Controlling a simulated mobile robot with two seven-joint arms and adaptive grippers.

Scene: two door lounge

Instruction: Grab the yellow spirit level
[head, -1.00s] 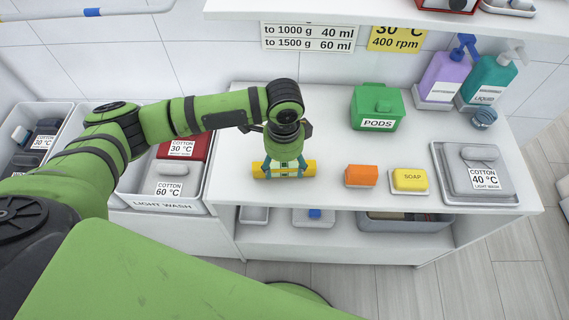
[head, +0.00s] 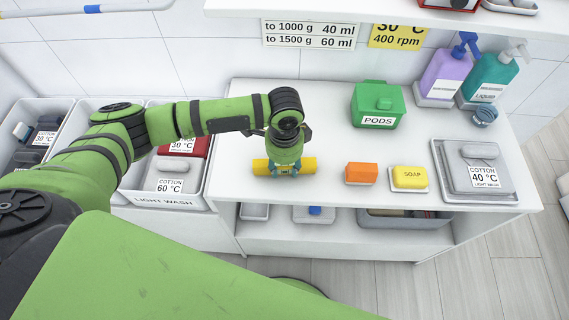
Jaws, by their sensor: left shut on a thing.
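The yellow spirit level (head: 306,166) lies on the white counter near its front edge, left of the orange block. My left gripper (head: 284,172) points down over the middle of the level and is shut on it. The fingers hide the level's middle; both yellow ends show on either side. The level appears to be still at counter height. My right gripper is not in view.
On the white counter (head: 330,130) stand an orange block (head: 361,174), a yellow soap (head: 409,177), a green pods box (head: 377,107), a grey tray (head: 442,190) and pump bottles (head: 489,76). Laundry bins (head: 160,200) are at left. A shelf overhangs the back.

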